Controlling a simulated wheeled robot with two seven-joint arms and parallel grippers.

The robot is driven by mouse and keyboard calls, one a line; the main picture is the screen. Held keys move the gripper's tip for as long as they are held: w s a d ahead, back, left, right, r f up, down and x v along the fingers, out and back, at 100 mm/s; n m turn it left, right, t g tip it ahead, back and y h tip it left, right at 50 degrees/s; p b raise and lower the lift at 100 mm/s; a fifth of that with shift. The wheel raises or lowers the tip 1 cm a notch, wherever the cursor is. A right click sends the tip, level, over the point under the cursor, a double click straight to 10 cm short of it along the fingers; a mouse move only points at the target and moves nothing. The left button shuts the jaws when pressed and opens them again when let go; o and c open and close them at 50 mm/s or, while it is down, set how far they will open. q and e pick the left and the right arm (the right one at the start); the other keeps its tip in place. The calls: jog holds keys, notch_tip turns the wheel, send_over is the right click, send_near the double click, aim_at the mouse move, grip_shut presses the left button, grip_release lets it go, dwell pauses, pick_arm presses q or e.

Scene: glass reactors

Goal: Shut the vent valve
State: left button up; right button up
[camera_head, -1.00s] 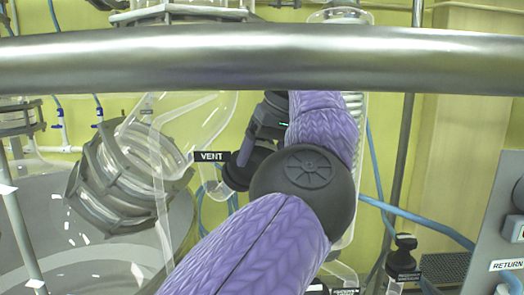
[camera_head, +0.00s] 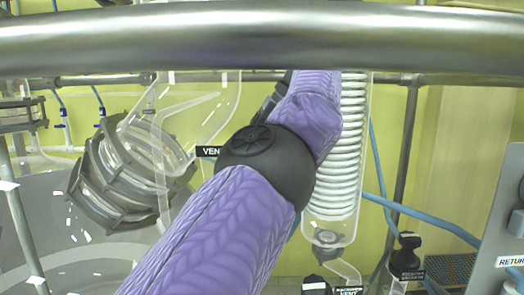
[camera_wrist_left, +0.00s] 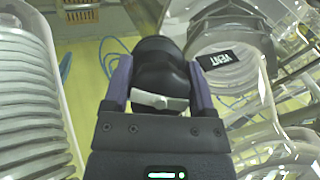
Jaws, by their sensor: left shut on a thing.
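The vent valve's black knob (camera_wrist_left: 155,50) shows in the left wrist view, between the purple fingers of my left gripper (camera_wrist_left: 159,68), which is shut on it. A black VENT label (camera_wrist_left: 227,60) is to the right of the knob there. In the head view the VENT label (camera_head: 207,151) is partly covered by my purple left arm, which also hides the knob and most of the gripper. Whether the valve is open or shut cannot be told. My right gripper is in neither view.
A coiled glass condenser (camera_head: 335,205) stands right of my arm. A clamped glass flange (camera_head: 125,175) is at left. A metal rail (camera_head: 260,38) crosses the top. A grey panel (camera_head: 505,215) stands at the right edge, near another labelled black knob (camera_head: 405,258).

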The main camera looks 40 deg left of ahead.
pick_arm(q)
jog(key=o, duration=1.2)
jog(key=shift+c, duration=0.2)
